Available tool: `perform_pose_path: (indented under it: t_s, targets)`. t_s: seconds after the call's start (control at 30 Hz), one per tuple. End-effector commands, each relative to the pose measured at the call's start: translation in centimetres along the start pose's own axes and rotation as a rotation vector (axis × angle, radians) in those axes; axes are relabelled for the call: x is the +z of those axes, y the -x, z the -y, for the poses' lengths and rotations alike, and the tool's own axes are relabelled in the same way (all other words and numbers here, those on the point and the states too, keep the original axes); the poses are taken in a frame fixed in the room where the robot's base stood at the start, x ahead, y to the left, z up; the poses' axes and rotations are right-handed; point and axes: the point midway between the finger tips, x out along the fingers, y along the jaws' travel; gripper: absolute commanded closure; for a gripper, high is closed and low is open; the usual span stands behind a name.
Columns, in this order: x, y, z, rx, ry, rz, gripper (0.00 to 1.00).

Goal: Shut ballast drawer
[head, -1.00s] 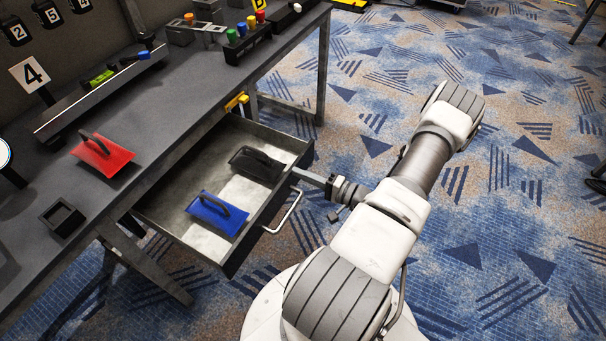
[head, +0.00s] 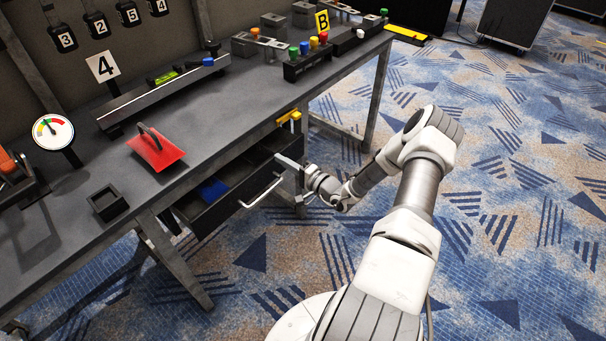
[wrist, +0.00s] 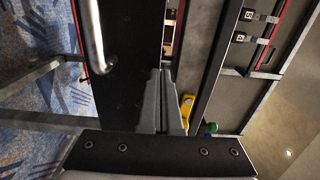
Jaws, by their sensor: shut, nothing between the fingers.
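The ballast drawer (head: 240,190) under the workbench is partly open, with a strip of its inside showing behind its dark front. A blue float (head: 212,190) lies inside, partly hidden under the bench top. The drawer's bar handle (head: 262,191) sticks out from the front. My gripper (head: 281,160) is shut and empty at the right end of the drawer front, right of the handle. In the wrist view, the shut fingers (wrist: 163,74) lie by the dark drawer front (wrist: 130,55), with the handle (wrist: 93,40) to their left. I cannot tell whether the tips touch the front.
The workbench top (head: 215,115) carries a red float (head: 157,150), a small open dark box (head: 108,204), a gauge (head: 53,132) and a rail (head: 150,98). A yellow piece (head: 289,117) sits under the bench edge above the drawer. Bench legs (head: 175,258) flank it.

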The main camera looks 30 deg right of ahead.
Motion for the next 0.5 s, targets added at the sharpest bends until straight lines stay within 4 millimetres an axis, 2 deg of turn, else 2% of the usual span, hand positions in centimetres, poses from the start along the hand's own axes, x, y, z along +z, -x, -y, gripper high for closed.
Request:
perform_pose_path:
  t_s: [0.03,0.2,0.5]
  targets:
    - [0.1,-1.4,-0.1,-0.001,0.001,0.003,1.0]
    - [0.1,-4.5,-0.2,0.0,0.001,0.003,1.0]
    - [0.0,-7.5,-0.1,0.0,0.0,0.0,1.0]
